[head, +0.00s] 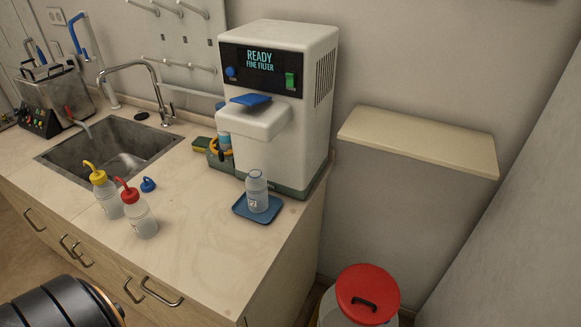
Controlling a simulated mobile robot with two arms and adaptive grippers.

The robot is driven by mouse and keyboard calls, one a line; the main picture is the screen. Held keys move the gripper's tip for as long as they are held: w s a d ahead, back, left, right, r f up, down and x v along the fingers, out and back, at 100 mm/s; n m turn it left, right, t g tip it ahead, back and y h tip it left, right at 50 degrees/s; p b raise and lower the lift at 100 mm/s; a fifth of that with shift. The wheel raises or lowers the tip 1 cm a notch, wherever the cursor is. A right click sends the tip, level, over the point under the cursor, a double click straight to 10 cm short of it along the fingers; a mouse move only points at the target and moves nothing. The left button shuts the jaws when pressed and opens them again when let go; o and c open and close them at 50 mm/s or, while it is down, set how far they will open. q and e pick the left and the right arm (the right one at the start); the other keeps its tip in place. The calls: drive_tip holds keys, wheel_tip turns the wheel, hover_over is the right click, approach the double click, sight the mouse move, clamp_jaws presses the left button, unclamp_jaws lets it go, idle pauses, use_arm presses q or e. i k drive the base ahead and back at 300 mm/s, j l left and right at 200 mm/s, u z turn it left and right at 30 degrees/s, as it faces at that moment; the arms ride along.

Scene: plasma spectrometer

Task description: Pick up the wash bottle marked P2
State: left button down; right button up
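An uncapped clear bottle (257,191) stands upright on a small blue tray (243,212), under the dispenser of the white machine. It carries a small white label that seems to read P2, though the print is tiny. A wash bottle with a yellow spout cap (107,195) and one with a red spout cap (141,218) stand upright on the counter to its left. I cannot read their labels. A loose blue cap (148,185) lies behind them. Neither of my grippers shows; only a dark part of my arm is at the bottom left.
The white machine (279,50) displays READY FINE FILTER. The front counter (200,255) is clear. A red-lidded bin (367,288) and an empty shelf (420,140) are at the right.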

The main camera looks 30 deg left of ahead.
sight(255, 183)
drive_tip(key=u, duration=1.25)
